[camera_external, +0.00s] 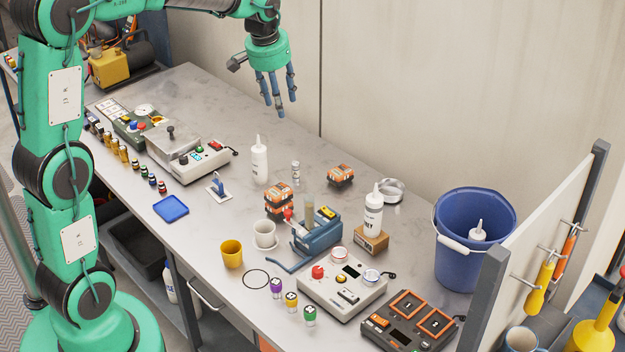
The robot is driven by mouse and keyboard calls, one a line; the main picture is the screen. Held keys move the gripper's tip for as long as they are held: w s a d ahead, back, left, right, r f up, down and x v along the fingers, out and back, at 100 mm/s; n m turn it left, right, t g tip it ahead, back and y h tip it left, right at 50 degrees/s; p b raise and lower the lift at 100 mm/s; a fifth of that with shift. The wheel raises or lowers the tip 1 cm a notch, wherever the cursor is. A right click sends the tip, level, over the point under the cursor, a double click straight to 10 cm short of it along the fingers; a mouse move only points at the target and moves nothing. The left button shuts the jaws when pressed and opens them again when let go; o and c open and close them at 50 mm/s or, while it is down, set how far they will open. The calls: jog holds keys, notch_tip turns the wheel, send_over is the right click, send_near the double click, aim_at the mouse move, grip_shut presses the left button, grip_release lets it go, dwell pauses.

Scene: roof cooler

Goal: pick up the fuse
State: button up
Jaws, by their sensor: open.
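A small upright grey cylinder with pale and dark bands (295,172) stands on the table; it looks like the fuse, though it is too small to be sure. It stands right of a white squeeze bottle (259,162) and apart from it. My gripper (275,108) has blue fingers pointing down. It is open and empty, in the air above the back of the table, up and to the left of the cylinder. Nothing hides the cylinder.
Orange-and-black blocks (279,199) stand in front of the cylinder, and another (341,174) lies to its right. A second bottle (373,212) stands on a wooden block. A blue bucket (462,265) is at the right. The table's back left (215,105) is clear.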

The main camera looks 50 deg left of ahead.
jog(key=w+a+f+n+g+p, duration=0.1)
jog(key=w+a+f, duration=0.3)
jog(key=w+f, duration=0.15)
jog(key=w+a+f+n+p, duration=0.1)
jog(key=w+a+f, duration=0.35)
jog(key=w, duration=0.25)
jog(key=n+g+p, duration=0.2)
send_over(296, 171)
jog(key=w, duration=0.1)
notch_tip(296, 171, down, 18)
jog(key=shift+a, duration=0.4)
jog(key=shift+f, duration=4.3)
jog(key=shift+s+a+f, duration=0.1)
jog(key=shift+a+f, duration=0.05)
jog(key=shift+f, duration=2.45)
grip_shut()
